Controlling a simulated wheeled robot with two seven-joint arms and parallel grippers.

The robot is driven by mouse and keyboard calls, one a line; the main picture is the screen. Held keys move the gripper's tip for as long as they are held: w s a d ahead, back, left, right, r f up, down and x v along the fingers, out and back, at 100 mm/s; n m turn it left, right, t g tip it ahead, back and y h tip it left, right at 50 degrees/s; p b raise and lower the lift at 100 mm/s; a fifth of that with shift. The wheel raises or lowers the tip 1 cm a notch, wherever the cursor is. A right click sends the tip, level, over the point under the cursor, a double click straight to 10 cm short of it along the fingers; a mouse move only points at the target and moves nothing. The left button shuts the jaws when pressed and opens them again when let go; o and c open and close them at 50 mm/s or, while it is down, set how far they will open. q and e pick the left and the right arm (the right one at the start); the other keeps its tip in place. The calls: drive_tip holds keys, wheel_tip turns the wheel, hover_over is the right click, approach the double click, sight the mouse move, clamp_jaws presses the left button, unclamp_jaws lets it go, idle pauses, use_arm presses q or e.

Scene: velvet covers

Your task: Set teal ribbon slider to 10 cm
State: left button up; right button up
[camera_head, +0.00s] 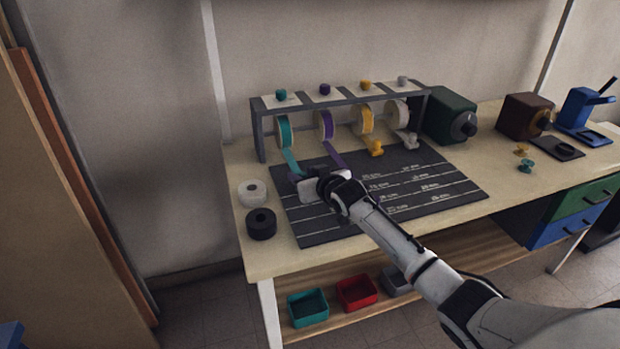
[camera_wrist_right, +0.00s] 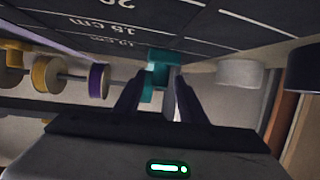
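The teal ribbon (camera_head: 291,158) hangs from its teal spool (camera_head: 284,131) on the rack and runs down to the dark ruled mat (camera_head: 300,229). My right gripper (camera_head: 312,189) is low over the mat at the ribbon's lower end and hides the slider in the head view. In the right wrist view the teal slider (camera_wrist_right: 158,66) is between the fingertips of my right gripper (camera_wrist_right: 158,84). The fingers are close beside it, but whether they press on it is unclear. Marks for 15 cm and 20 cm show beyond. My left gripper is not in view.
A purple ribbon (camera_head: 329,162) hangs just right of the teal one. A yellow slider (camera_head: 376,148) and a grey slider (camera_head: 410,142) sit near the rack. A white roll (camera_head: 252,193) and a black roll (camera_head: 261,223) stand at the mat's left. The mat's right part is clear.

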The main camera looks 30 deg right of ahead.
drive_tip(key=p+v, duration=0.1)
drive_tip(key=v, duration=0.8)
drive_tip(key=shift+s+r, duration=0.2)
drive_tip(key=shift+s, duration=0.15)
